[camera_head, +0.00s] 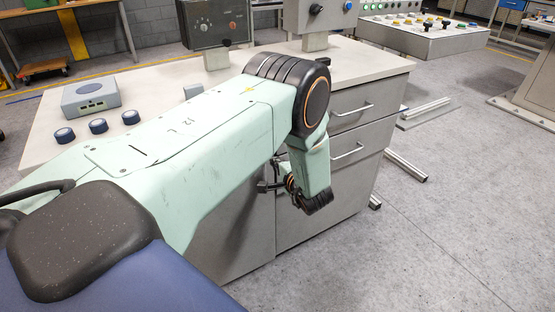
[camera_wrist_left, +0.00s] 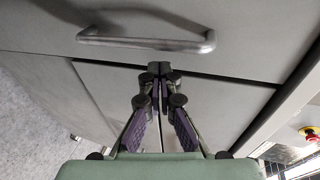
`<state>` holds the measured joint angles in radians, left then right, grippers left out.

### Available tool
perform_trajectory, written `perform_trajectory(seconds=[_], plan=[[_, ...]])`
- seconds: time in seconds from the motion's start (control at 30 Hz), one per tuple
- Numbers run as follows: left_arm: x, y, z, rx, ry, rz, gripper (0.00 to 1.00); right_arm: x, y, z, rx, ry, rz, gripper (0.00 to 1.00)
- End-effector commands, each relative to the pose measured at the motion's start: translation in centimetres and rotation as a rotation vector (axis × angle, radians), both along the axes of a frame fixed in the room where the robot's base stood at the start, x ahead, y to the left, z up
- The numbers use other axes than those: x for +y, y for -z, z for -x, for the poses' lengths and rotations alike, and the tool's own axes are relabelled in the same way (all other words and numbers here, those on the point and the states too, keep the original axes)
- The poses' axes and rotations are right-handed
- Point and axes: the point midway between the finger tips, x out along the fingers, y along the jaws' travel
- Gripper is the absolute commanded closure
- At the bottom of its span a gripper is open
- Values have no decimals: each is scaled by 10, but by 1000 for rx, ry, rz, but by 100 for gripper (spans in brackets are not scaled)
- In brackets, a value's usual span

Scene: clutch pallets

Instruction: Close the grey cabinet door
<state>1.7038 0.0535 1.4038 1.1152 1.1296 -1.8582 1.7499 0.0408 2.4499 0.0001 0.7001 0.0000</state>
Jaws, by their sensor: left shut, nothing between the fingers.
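The grey cabinet (camera_head: 335,190) stands under a pale worktop. Its front left part, a plain grey panel (camera_head: 235,240), is largely hidden behind my left arm, so I cannot tell there how far the door stands open. In the left wrist view a grey door panel (camera_wrist_left: 240,35) with a metal bar handle (camera_wrist_left: 150,42) fills the top. My left gripper (camera_wrist_left: 158,68) is shut and empty, its fingertips close to a panel edge just below the handle. Contact cannot be told. In the head view this gripper (camera_head: 270,186) is partly hidden by its wrist.
Two drawers with bar handles (camera_head: 352,108) are closed at the right of the cabinet. A grey box (camera_head: 90,97) and several blue knobs (camera_head: 98,126) are on the worktop (camera_head: 150,85). Metal profiles (camera_head: 406,165) lie on the floor at the right. Open floor (camera_head: 450,230) lies in front.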

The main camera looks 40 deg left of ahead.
Motion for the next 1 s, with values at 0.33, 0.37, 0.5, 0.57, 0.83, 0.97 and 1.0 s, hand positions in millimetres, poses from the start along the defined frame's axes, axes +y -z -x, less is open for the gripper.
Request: perform_trajectory(seconds=[0.33, 0.37, 0.5, 0.57, 0.83, 0.97, 1.0], plan=[[-46, -18, 22, 4, 6, -1, 100, 0, -16, 0, 0, -1, 0, 100], [-50, -19, 24, 4, 5, -1, 100, 0, -17, 0, 0, -1, 0, 100], [-68, -25, 33, 3, 3, -1, 100, 0, -21, 0, 0, -1, 0, 100], [-74, -27, 35, 4, 3, 0, 100, 0, -22, 0, 0, -1, 0, 100], [-85, -29, 40, 3, 0, 1, 100, 0, -24, 0, 0, -1, 0, 100], [-85, -28, 40, -7, -4, 6, 100, 0, -23, 0, 0, -1, 0, 100], [-86, -28, 40, -23, -10, 16, 100, 0, -23, 0, 0, -1, 0, 100]])
